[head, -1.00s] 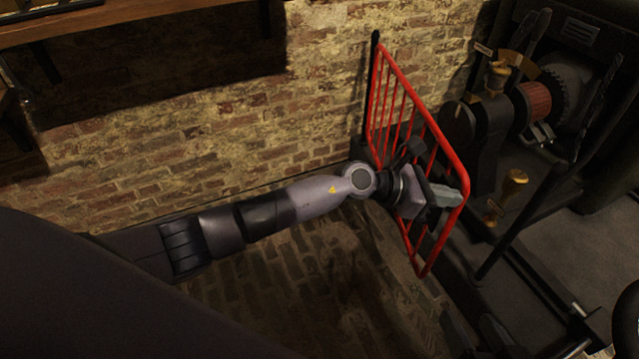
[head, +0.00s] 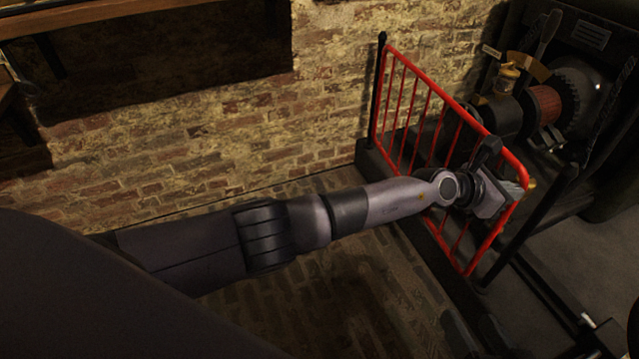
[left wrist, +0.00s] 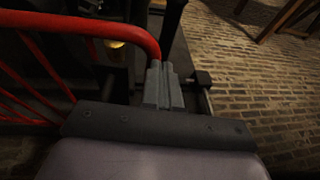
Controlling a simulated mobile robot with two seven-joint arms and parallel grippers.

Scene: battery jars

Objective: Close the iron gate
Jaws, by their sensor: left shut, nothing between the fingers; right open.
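The red barred gate (head: 440,92) hangs from a black post (head: 377,95) by the brick wall in the head view. It slants to the right, its free end close to a second black post (head: 523,224); whether they touch is hard to tell. My left gripper (head: 520,187) is at the upper free corner of the gate, its arm crossing in front of the bars. In the left wrist view, the shut, empty fingers (left wrist: 163,85) are right beside the curved red corner rail (left wrist: 148,42). Contact with the rail is unclear. My right gripper is not in view.
Dark machinery with a toothed wheel (head: 580,85) and a brass-topped fitting (head: 508,77) stands behind the gate. The brick wall (head: 330,100) is at the back. Open brick floor (head: 330,270) lies in front of the gate.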

